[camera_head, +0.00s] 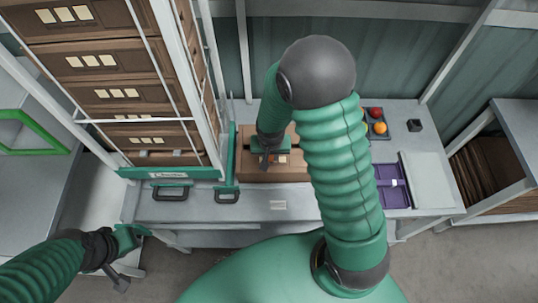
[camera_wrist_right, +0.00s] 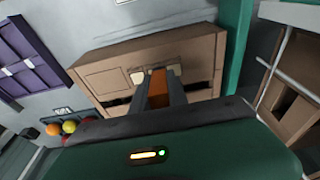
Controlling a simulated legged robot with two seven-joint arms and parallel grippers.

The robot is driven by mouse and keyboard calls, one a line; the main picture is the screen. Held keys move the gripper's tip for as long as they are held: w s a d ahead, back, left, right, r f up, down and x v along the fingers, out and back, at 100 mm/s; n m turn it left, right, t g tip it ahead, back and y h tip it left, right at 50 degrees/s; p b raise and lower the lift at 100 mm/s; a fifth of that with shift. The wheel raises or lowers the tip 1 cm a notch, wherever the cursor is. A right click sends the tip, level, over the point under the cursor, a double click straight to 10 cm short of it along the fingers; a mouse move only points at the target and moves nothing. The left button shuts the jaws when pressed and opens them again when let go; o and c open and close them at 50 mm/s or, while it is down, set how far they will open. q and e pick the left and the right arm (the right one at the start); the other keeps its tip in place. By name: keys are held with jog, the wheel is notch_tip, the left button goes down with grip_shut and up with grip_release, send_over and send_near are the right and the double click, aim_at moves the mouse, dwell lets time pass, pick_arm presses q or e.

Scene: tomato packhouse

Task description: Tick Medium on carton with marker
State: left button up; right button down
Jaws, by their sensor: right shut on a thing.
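The brown carton (camera_head: 248,151) lies on the grey bench below my right gripper (camera_head: 268,158). Pale label squares show on its face beside the gripper. In the right wrist view the carton (camera_wrist_right: 205,58) fills the middle, with pale squares (camera_wrist_right: 138,77) at the fingertips. My right gripper (camera_wrist_right: 160,90) is shut on a narrow orange-brown thing, seemingly the marker (camera_wrist_right: 158,88). Its tip is close to the carton; I cannot tell whether it touches. Any mark is hidden or too small to tell. My left gripper (camera_head: 122,258) hangs at the lower left, away from the carton; its jaws are unclear.
Stacked cartons (camera_head: 112,62) stand in a rack at the left, beside a green frame (camera_head: 228,185). Right of my arm are a dark tray (camera_head: 386,116) with tomatoes, a purple tray (camera_head: 395,198) and a pale flat panel (camera_head: 425,180). The bench front (camera_head: 240,212) is mostly clear.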

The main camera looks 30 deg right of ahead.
jog(key=shift+d, duration=0.15)
jog(key=shift+r+p, duration=0.5)
jog(key=shift+r, duration=0.05)
notch_tip(320, 180, up, 5)
jog(key=p, duration=0.4)
